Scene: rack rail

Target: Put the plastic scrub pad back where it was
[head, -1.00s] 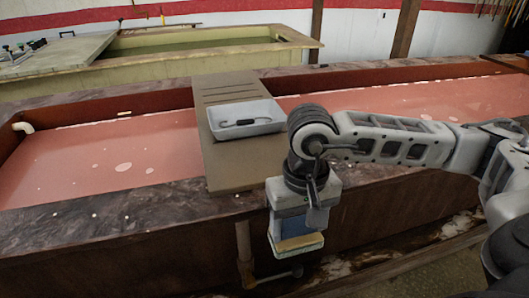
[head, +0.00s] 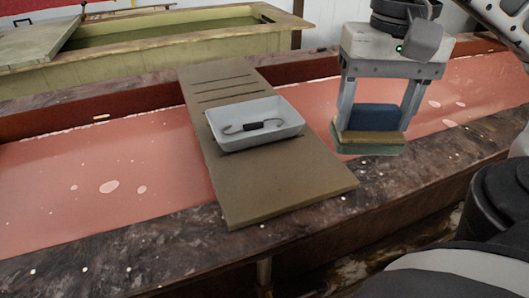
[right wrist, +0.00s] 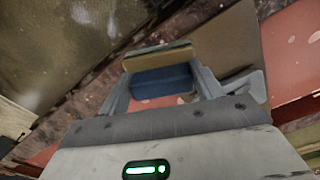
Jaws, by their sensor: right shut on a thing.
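The scrub pad (head: 372,138) is a block with blue, tan and green layers. My right gripper (head: 374,122) is shut on it, with one finger on each side and the green layer facing down. It is held, seemingly in the air, over the pink surface of the trough, to the right of the brown board. In the right wrist view the pad (right wrist: 162,80) sits between the two fingers, its blue part nearest the camera. My left gripper is not in view.
A brown slotted board (head: 285,190) lies across the trough (head: 110,170). On it stands a white tray (head: 285,110) with a dark-handled hook tool (head: 255,126) inside. The board's front part and back slots are bare. A yellowish basin (head: 140,60) stands behind.

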